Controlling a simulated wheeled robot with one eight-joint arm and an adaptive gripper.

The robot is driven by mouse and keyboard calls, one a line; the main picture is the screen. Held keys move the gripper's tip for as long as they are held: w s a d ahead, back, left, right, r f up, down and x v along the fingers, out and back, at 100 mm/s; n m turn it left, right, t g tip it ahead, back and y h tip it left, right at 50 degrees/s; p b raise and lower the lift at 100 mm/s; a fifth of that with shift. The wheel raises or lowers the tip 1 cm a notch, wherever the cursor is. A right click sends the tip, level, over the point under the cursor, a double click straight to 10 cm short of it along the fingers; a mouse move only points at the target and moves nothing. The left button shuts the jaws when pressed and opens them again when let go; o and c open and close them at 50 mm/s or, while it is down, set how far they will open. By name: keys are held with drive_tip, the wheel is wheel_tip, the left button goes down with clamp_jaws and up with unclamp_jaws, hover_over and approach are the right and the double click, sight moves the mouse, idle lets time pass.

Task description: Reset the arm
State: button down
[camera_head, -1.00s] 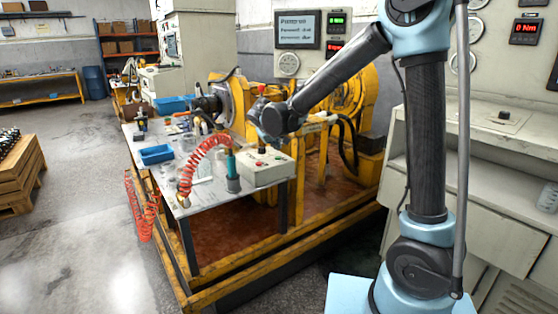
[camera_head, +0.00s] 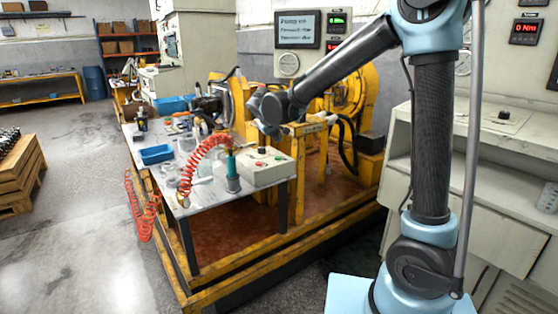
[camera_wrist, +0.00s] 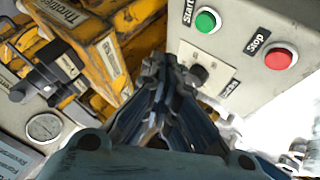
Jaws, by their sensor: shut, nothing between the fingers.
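My gripper (camera_wrist: 168,70) points away from the wrist camera, its dark fingers together with nothing between them. In the wrist view its tips overlap the edge of the control box, left of a black knob (camera_wrist: 198,74); I cannot tell the gap in depth. The pale control box (camera_wrist: 228,52) has a green Start button (camera_wrist: 206,20) and a red Stop button (camera_wrist: 279,57). In the head view my arm reaches left over the bench, its wrist above and behind the control box (camera_head: 266,170). The fingers are hard to make out there.
A metal bench (camera_head: 215,200) holds a blue tray (camera_head: 156,154), a coiled red hose (camera_head: 200,160) and small tools. Yellow machinery (camera_head: 350,90) stands behind and right of my wrist.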

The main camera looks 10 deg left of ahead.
drive_tip(key=s+d+m+g+h, duration=0.15)
drive_tip(key=s+d, duration=0.25)
drive_tip(key=d, duration=1.3)
drive_tip(key=s+d+m+g+h, duration=0.1)
drive_tip(key=s+d+m+g, duration=0.3)
drive_tip(key=d, duration=1.3)
drive_tip(key=s+d+f+m, duration=0.1)
drive_tip(key=s+d+f, duration=0.3)
drive_tip(key=s, duration=0.3)
drive_tip(key=s+d+f+m+g+y, duration=0.1)
drive_tip(key=s+d+f, duration=0.3)
drive_tip(key=s, duration=0.4)
drive_tip(key=s+d+f+m+y, duration=0.1)
drive_tip(key=s+d+f, duration=0.3)
drive_tip(key=s, duration=0.4)
drive_tip(key=shift+d, duration=0.4)
drive_tip(key=shift+f+m+g, duration=0.1)
drive_tip(key=shift+m+g, duration=0.15)
drive_tip(key=shift+w+f, duration=0.2)
drive_tip(key=shift+w, duration=0.25)
